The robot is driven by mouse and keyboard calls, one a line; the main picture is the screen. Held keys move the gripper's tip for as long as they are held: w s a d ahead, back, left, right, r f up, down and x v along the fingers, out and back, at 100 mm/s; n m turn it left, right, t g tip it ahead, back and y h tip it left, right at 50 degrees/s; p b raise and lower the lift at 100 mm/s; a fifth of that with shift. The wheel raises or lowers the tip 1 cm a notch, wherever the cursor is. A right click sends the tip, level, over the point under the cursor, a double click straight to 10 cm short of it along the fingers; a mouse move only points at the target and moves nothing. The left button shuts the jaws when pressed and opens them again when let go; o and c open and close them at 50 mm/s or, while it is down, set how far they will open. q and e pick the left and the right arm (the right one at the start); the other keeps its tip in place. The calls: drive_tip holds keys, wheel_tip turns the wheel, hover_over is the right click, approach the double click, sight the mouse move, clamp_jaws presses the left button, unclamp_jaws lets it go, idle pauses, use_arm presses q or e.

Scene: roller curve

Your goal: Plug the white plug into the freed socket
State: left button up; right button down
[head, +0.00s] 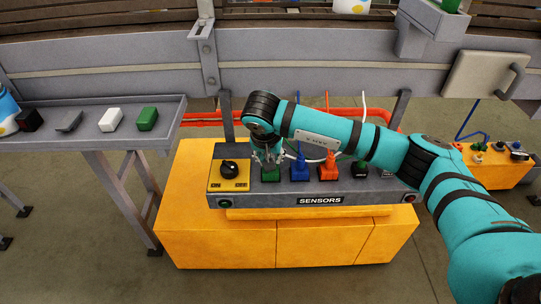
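My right arm reaches in from the right, and its gripper (267,157) points down over the green piece (270,174) at the left of the panel's row. A thin white cord (318,160) curves below the arm toward this gripper. The white plug itself is not clearly visible; the gripper may hide it, and I cannot tell whether the fingers are shut on it. A blue plug (300,173) and a red plug (329,173) sit upright in the grey SENSORS panel (265,201). A dark piece with some green (361,171) is further right. My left gripper is not in view.
A black rotary switch (229,168) stands left of the row. The panel sits on a yellow cabinet (225,247). A grey shelf (60,142) at left holds black, grey, white and green pieces. A grey conveyor rail (300,62) runs behind.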

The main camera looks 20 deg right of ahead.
drive_tip(key=shift+f, duration=0.4)
drive_tip(key=c, duration=1)
unclamp_jaws()
drive_tip(key=shift+c, duration=0.2)
drive_tip(key=shift+r, duration=0.1)
drive_tip(key=shift+r, duration=0.2)
drive_tip(key=v, duration=1.1)
drive_tip(key=shift+s+r, duration=0.2)
